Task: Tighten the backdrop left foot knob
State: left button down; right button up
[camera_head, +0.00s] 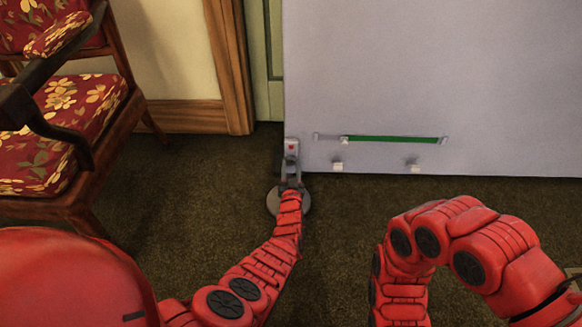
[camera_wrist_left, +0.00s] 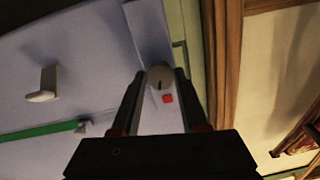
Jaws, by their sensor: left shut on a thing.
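The backdrop (camera_head: 400,75) is a large pale grey-lavender panel in the head view. At its lower left corner is a light bracket with a red mark (camera_head: 291,146). The left foot knob (camera_wrist_left: 160,77) is a round grey knob with a dark line on its face, seen in the wrist view with a red square beside it. My left gripper (camera_head: 291,178) reaches the bracket from the front; in the wrist view its two fingers (camera_wrist_left: 160,73) are shut on the knob, one on each side. My right gripper is outside both views; only my bent right arm shows.
A green bar with a white slider (camera_head: 390,139) runs along the backdrop's lower part, with two small white pegs (camera_head: 338,166) below it. A red floral armchair (camera_head: 65,140) stands at left. Dark carpet (camera_head: 190,195) is clear between chair and backdrop.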

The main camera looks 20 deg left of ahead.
pick_arm(q)
jog(key=shift+m, duration=0.3)
jog(key=shift+w+d+m, duration=0.1)
jog(key=shift+m, duration=0.4)
jog(key=shift+a+m, duration=0.2)
jog(key=shift+m, duration=0.2)
jog(key=m+b, duration=0.1)
jog(key=m, duration=0.2)
jog(key=shift+d+m+b, duration=0.15)
jog(key=shift+m+b, duration=0.2)
jog(key=shift+m, duration=0.05)
jog(key=m+b, duration=0.1)
jog(key=m, duration=0.2)
jog(key=shift+f+m, duration=0.1)
jog(key=shift+m, duration=0.2)
jog(key=m, duration=0.4)
jog(key=shift+m+b, duration=0.4)
jog(key=m, duration=0.5)
jog(key=shift+h, duration=0.3)
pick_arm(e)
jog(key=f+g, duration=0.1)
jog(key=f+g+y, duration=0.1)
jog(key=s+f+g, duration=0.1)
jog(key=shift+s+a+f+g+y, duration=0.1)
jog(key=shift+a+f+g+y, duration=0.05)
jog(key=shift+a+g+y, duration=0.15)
